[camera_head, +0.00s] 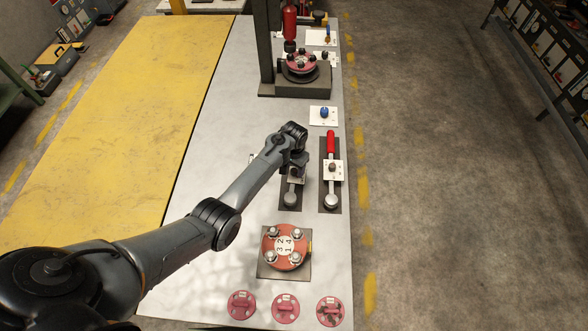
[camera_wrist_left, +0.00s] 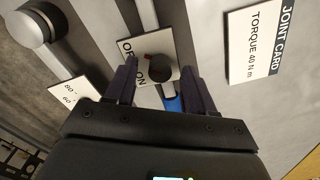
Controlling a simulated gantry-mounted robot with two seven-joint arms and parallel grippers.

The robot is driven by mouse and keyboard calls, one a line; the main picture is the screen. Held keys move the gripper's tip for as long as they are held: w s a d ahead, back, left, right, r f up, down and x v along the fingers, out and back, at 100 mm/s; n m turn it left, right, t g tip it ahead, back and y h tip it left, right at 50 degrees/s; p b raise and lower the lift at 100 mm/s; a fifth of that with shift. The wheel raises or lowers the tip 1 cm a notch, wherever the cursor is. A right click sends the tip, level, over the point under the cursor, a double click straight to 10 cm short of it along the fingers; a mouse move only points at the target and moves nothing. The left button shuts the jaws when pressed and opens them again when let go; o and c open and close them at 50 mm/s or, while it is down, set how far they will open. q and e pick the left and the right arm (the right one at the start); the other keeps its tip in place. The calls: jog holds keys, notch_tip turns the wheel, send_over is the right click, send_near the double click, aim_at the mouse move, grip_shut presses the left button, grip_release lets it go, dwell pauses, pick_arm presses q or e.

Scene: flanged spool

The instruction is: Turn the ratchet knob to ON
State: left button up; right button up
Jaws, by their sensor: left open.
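The ratchet knob (camera_wrist_left: 165,70) is a small dark round knob with a red mark on its upper left. It sits on a white plate (camera_wrist_left: 129,47) lettered OFF and ON, on the shaft of a wrench with a blue handle (camera_wrist_left: 172,104). I cannot tell exactly which word the mark points at. My left gripper (camera_wrist_left: 160,76) is open, with one finger on each side of the knob; whether they touch it is unclear. In the head view the left gripper (camera_head: 293,161) is over the left wrench (camera_head: 290,198) and hides much of it.
A red-handled wrench (camera_head: 331,143) lies just right of it. A red flanged spool (camera_head: 286,248) with several bolts and three red discs (camera_head: 286,307) are nearer. A white card with a blue item (camera_head: 323,114) and a press-like stand (camera_head: 267,60) are beyond. The left side of the bench is clear.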

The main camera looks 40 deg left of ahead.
pick_arm(q)
jog(key=shift+f, duration=0.4)
grip_shut()
